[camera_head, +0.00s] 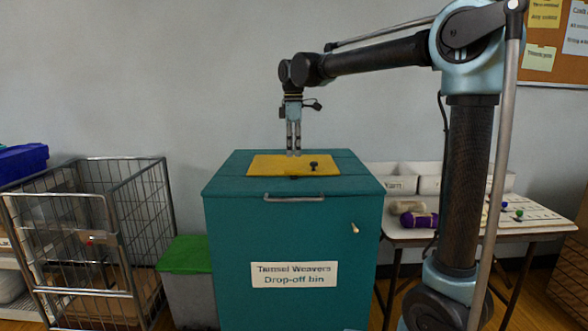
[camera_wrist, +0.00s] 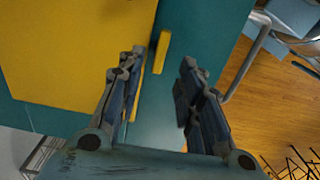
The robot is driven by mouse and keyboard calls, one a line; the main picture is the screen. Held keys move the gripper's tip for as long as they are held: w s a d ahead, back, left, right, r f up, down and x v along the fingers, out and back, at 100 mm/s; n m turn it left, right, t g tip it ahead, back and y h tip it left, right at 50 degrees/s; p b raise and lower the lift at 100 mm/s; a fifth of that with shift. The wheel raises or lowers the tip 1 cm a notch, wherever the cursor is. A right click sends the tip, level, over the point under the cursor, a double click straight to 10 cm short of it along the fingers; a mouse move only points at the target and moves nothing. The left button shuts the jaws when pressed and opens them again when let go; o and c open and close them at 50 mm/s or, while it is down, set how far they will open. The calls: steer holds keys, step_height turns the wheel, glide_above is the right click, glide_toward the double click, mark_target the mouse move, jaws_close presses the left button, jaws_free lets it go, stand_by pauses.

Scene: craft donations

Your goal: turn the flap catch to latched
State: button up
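A teal drop-off bin (camera_head: 225,240) has a yellow flap (camera_head: 262,166) in its top; the flap also shows in the wrist view (camera_wrist: 70,50). A small black knob (camera_head: 313,166) stands at the flap's right part in the head view. A narrow yellow bar (camera_wrist: 161,52) lies beside the flap on the teal top, in the gap between my fingers in the wrist view. I cannot tell which piece is the catch. My gripper (camera_head: 294,153) points down over the flap. It is open and empty in the wrist view (camera_wrist: 163,66). Contact is not visible.
The bin's front has a silver handle (camera_head: 294,198) and a small pale knob (camera_head: 354,228). A wire cage cart (camera_head: 110,200) and a green-lidded box (camera_head: 186,254) stand left. A table (camera_head: 530,226) with yarn (camera_head: 418,219) stands right. Space above the bin is otherwise clear.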

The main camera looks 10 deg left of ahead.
mark_target(294, 170)
step_height(294, 170, down, 7)
stand_by(0.3)
jaws_close()
